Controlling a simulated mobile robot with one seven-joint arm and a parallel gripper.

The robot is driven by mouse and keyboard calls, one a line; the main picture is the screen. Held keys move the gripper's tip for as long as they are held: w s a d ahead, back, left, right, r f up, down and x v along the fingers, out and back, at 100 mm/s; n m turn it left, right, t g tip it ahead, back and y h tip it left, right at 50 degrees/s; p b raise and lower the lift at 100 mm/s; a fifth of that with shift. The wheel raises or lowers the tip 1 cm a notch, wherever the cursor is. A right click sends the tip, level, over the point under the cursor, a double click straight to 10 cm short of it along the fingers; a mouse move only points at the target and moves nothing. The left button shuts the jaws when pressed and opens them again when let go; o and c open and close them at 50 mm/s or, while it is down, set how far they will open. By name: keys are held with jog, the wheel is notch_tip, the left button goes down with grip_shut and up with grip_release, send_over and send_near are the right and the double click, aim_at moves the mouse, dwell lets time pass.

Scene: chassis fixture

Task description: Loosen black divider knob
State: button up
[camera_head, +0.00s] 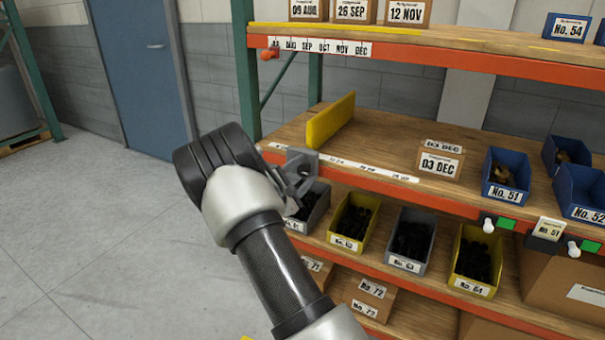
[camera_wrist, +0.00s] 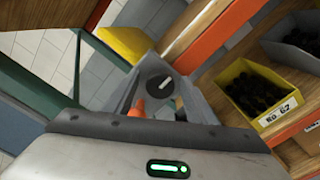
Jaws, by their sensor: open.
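The yellow divider (camera_head: 331,119) stands upright on the middle shelf, near its left end. It also shows at the upper left in the wrist view (camera_wrist: 126,43). A round black knob (camera_wrist: 160,88) with a white mark shows in the wrist view, straight ahead of my gripper and below the divider. In the head view my gripper (camera_head: 300,176) is at the shelf's front edge, just below the divider, and hides the knob. My gripper is open and holds nothing. I cannot tell whether its fingers touch the knob.
The middle shelf (camera_head: 385,147) has an orange front edge with white labels. A 03 DEC box (camera_head: 440,166) and blue bins (camera_head: 506,175) stand to the right. Grey and yellow bins (camera_head: 354,222) fill the shelf below. A green post (camera_head: 246,70) rises left of the divider.

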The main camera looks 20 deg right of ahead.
jog(key=c, duration=1)
jog(key=shift+c, duration=0.2)
jog(key=shift+n, duration=0.4)
jog(key=n+p, duration=0.2)
jog(key=n, duration=0.2)
jog(key=n+p, duration=0.3)
jog(key=n, duration=0.1)
jog(key=shift+r, duration=0.1)
jog(key=n+p, duration=0.3)
jog(key=n, duration=0.2)
jog(key=shift+n, duration=0.3)
jog(key=shift+n+p, duration=0.95)
jog(key=shift+n, duration=0.95)
